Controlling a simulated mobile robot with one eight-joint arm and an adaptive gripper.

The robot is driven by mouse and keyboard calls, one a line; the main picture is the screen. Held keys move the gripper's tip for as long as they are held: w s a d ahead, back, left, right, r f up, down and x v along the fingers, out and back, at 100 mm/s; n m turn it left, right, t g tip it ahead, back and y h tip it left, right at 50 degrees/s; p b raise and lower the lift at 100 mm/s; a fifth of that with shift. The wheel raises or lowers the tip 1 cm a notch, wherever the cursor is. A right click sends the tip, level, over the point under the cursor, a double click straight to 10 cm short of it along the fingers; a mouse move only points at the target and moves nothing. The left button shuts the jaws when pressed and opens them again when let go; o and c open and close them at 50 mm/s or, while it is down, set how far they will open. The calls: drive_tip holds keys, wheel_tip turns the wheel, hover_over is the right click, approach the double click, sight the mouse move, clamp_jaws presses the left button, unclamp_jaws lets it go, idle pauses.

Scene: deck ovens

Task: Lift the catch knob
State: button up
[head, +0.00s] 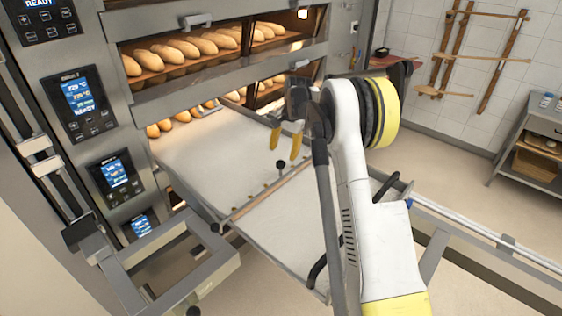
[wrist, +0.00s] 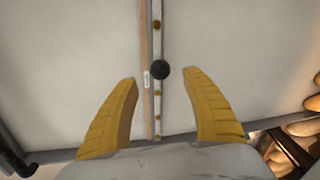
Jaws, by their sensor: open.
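The catch knob (head: 280,165) is a small black ball on a short stem, standing at the wooden strip (head: 262,194) across the pale loader belt (head: 205,150). In the wrist view the knob (wrist: 160,70) shows as a dark round top beside the strip (wrist: 146,40), between the lines of my two yellow fingers. My gripper (head: 286,148) is open and empty, its fingers pointing down above the belt close to the knob. In the wrist view the gripper (wrist: 160,78) has a wide gap, with neither finger visibly touching the knob. The height between them is hard to tell.
Deck ovens with bread loaves (head: 182,48) stand at the back left, with control panels (head: 82,100) beside them. A metal frame (head: 165,265) is at the front left. A side table (head: 540,150) stands at the far right. The belt around the knob is clear.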

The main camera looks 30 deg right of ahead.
drive_tip(key=r, duration=0.5)
drive_tip(key=shift+s+d, duration=0.25)
drive_tip(key=shift+s, duration=0.15)
drive_tip(key=s+a+r+n+t+h+b, duration=0.1)
drive_tip(key=s+a+r+n+b, duration=0.15)
drive_tip(key=s+a+b, duration=0.4)
drive_tip(key=s+a+r+n+t+b, duration=0.1)
drive_tip(key=s+a+n+b, duration=0.25)
drive_tip(key=s+a, duration=0.55)
drive_tip(key=s+a+f+n+t+b, duration=0.1)
drive_tip(key=s+a+f+n+b, duration=0.2)
drive_tip(key=s+f, duration=0.4)
drive_tip(key=s+a+f+n+t+b, duration=0.2)
drive_tip(key=s+a+f+b, duration=0.2)
drive_tip(key=s, duration=1)
wheel_tip(320, 180, down, 3)
drive_tip(key=shift+s+r+n+b, duration=0.15)
drive_tip(key=shift+n+b, duration=0.25)
drive_tip(key=shift+b, duration=0.25)
